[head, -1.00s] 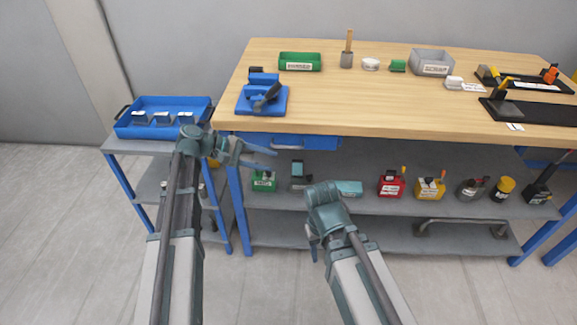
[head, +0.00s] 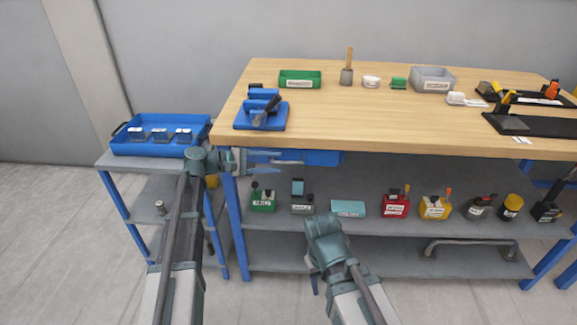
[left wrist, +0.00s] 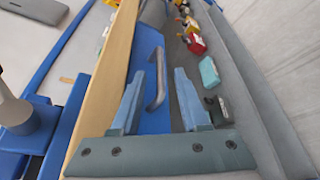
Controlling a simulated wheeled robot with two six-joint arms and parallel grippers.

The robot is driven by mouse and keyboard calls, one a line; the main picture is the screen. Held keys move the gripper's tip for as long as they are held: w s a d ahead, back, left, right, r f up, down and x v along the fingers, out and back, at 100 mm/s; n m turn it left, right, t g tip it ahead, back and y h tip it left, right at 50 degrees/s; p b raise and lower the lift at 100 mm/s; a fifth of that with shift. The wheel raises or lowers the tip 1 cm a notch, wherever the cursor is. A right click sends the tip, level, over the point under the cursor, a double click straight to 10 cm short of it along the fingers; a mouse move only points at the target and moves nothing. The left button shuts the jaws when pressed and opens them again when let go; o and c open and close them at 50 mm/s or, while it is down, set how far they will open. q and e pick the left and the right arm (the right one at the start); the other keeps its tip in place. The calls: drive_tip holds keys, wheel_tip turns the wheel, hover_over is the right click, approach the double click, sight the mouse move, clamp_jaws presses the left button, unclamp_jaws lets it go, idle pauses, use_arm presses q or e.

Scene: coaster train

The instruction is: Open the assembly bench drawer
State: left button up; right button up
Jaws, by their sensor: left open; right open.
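The assembly bench (head: 390,125) has a light wooden top. Its blue drawer (head: 324,158) sits under the top's front edge at the left and looks closed. In the head view my left arm hides part of the drawer front. In the left wrist view the blue drawer front (left wrist: 148,38) carries a grey bar handle (left wrist: 158,82). My left gripper (head: 290,157) is open in front of the drawer. In the left wrist view its fingers (left wrist: 157,85) lie on either side of the handle; contact cannot be told. My right gripper (head: 313,278) is low before the bench, empty, its fingers mostly hidden.
A side cart with a blue tray (head: 118,145) stands left of the bench. A blue fixture (head: 244,122), a green bin (head: 300,86) and a grey bin (head: 433,85) are on the top. Several small items, including a red one (head: 394,208), stand on the shelf below.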

sight(284, 162)
use_arm(q)
drive_tip(key=shift+b+x, duration=0.4)
drive_tip(key=shift+x, duration=2.3)
clamp_jaws()
